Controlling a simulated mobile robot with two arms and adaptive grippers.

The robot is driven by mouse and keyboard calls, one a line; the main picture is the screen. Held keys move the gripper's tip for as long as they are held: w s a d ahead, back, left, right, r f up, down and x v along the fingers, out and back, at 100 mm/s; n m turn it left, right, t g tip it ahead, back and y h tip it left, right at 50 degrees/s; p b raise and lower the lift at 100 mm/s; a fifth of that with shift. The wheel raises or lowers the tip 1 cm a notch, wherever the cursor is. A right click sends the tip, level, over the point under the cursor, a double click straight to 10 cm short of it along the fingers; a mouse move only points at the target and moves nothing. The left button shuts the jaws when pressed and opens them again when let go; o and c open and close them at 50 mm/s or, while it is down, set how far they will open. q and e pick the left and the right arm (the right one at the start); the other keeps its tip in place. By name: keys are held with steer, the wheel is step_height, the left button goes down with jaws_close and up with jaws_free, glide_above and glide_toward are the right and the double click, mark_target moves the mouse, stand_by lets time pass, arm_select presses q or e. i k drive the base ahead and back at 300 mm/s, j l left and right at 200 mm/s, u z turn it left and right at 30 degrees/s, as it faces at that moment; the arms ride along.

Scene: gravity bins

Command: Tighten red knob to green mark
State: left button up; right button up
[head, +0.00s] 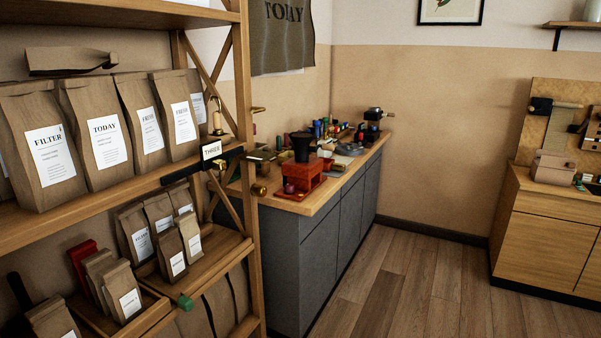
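No knob can be made out for certain. A small dark red round part (289,187) shows on the front of a red machine (306,178) on the counter; I cannot tell whether it is the knob. No mark can be made out on the red machine at this distance. Neither of my grippers can be made out in the head view.
A wooden shelf rack (245,90) with brown paper bags (40,150) fills the left. A grey counter (345,225) holds the red machine and several small items. A wooden cabinet (545,240) stands at the right. The wooden floor (420,290) between them is clear.

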mark_target(289, 189)
steer(key=i+l+u, duration=0.3)
steer(key=i+l, duration=0.4)
steer(key=i, duration=0.2)
